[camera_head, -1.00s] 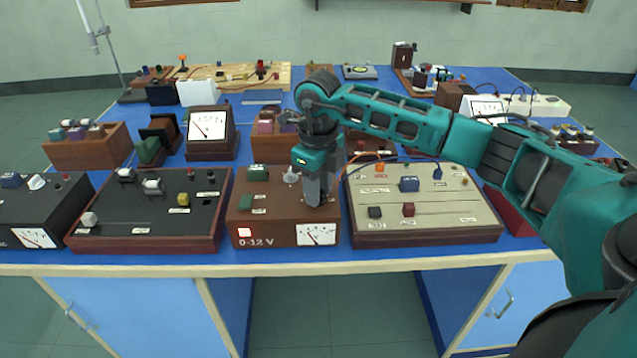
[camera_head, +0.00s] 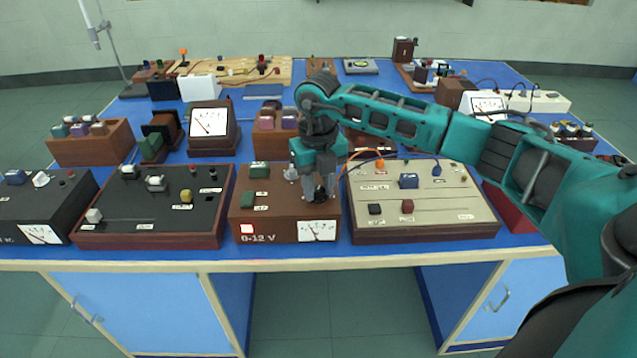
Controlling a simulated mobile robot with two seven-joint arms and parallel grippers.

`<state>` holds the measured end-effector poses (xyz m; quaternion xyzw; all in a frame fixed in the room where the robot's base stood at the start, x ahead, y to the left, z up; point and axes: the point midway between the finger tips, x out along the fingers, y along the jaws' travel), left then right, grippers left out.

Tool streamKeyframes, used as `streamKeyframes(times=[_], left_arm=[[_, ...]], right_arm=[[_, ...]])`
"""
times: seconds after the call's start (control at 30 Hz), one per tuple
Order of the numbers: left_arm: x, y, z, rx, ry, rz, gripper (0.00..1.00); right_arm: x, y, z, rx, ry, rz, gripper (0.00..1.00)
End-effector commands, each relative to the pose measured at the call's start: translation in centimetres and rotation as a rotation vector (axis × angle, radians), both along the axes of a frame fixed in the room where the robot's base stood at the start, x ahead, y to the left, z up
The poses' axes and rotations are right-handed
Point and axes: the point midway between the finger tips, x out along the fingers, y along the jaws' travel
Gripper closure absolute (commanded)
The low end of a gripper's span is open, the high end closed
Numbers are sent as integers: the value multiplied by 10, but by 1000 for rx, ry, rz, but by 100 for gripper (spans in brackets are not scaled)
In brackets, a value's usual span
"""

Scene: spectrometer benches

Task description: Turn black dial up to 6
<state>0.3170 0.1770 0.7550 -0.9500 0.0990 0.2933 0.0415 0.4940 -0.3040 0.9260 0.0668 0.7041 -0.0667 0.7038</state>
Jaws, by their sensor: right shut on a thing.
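The black dial (camera_head: 320,194) is on the top of the brown 0-12 V power supply box (camera_head: 272,212), toward its right side. My right gripper (camera_head: 319,190) points down over the box and is shut on the dial, with a finger on each side of it. The fingers hide part of the dial, and its scale and number cannot be read. The box's white meter (camera_head: 316,231) is on the front face below the gripper. My left gripper is not in view.
A beige panel (camera_head: 425,202) with cables is close on the right, and a dark panel (camera_head: 158,207) on the left. A wooden block (camera_head: 271,146) stands behind.

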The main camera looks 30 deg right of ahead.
Motion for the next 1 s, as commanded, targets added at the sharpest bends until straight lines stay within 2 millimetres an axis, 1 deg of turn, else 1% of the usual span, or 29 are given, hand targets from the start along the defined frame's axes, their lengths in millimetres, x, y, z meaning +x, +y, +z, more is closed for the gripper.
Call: streamKeyframes(times=[0.37, 0.4, 0.6, 0.63, 0.67, 0.87, 1.0], left_arm=[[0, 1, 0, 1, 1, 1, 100], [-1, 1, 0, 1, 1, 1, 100], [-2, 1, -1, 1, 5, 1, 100], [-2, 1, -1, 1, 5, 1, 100], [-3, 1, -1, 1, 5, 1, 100], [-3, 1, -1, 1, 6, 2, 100], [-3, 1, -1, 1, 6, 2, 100]], right_arm=[[1, 0, 1, -1, -3, -4, 97], [1, 0, 1, -1, -3, -4, 64], [0, 0, 1, 0, -2, -3, 45], [0, 0, 1, 0, -2, -3, 42], [0, 0, 0, 0, -2, -3, 41], [0, 0, 1, 0, -1, -2, 41], [1, 0, 10, 0, -3, -2, 41]])
